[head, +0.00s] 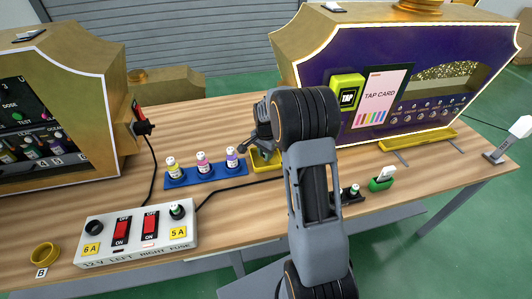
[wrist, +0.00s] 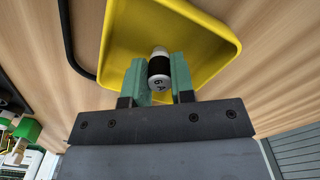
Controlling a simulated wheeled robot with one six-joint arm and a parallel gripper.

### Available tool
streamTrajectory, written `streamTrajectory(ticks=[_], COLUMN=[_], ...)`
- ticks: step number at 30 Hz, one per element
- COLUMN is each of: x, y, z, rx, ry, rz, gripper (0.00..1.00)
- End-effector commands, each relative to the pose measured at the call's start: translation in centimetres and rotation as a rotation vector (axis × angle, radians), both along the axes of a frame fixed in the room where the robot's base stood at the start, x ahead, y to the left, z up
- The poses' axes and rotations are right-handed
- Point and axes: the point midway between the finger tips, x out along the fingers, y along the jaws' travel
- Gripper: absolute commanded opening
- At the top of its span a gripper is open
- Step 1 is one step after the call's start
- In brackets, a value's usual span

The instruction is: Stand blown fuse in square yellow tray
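The square yellow tray (head: 261,163) sits on the wooden table behind my arm, partly hidden by it in the head view. In the wrist view the tray (wrist: 215,45) fills the upper middle, with its raised rim around the fuse. My gripper (wrist: 160,78) has its green fingers on both sides of a small white and black fuse (wrist: 158,66) with a 6A-like mark, and appears shut on it. The fuse is over the tray's inside; I cannot tell whether it touches the floor. The fuse is hidden in the head view.
A white fuse box (head: 138,238) with red switches stands front left. A blue rack (head: 207,176) of small bottles is left of the tray. A black holder with a fuse (head: 352,191) and a green holder (head: 381,183) are at right. A purple machine (head: 335,50) stands behind.

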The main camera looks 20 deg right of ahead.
Motion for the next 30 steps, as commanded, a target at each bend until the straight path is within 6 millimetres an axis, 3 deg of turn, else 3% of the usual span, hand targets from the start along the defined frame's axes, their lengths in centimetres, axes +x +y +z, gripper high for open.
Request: streamTrajectory(ticks=[7, 17, 30], x=[0.0, 0.0, 0.1], y=[0.0, 0.0, 0.0], z=[0.0, 0.7, 8.4], rx=[0.000, 0.000, -0.001], ry=[0.000, -0.001, -0.004], rz=[0.000, 0.000, 0.000], gripper=[0.47, 0.48, 0.48])
